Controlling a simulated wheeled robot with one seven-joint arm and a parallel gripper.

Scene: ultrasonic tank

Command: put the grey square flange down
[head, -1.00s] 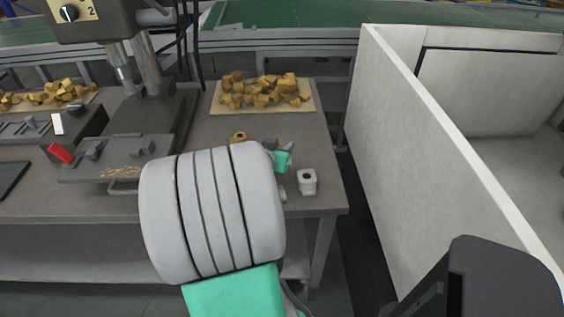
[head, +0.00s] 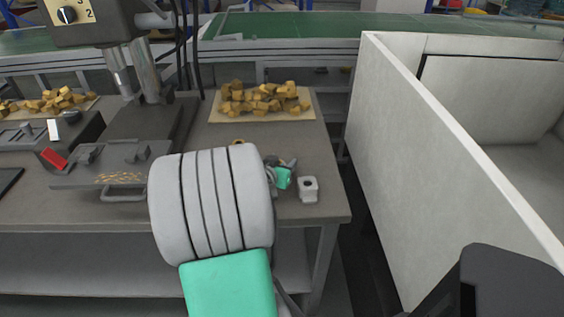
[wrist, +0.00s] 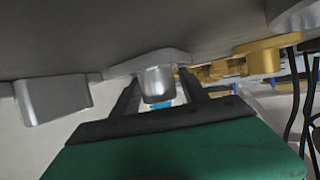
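In the wrist view the grey square flange (wrist: 155,82) has a flat plate against the table surface, with its round silver boss pointing away from it. My gripper (wrist: 158,80) has one dark finger on each side of the boss. The fingers look spread, with narrow gaps beside the boss; contact at the fingertips is hard to judge. In the head view my gripper (head: 281,177) is a small green and grey shape low over the worktable, partly behind my arm. The flange is mostly hidden there.
A pale block with a hole (head: 308,189) stands right of my gripper, near the table's (head: 335,205) front right corner. A brass part (wrist: 258,57) lies on the other side. A tray of brass pieces (head: 262,103) is behind. A white-walled enclosure (head: 430,150) stands right, across a gap.

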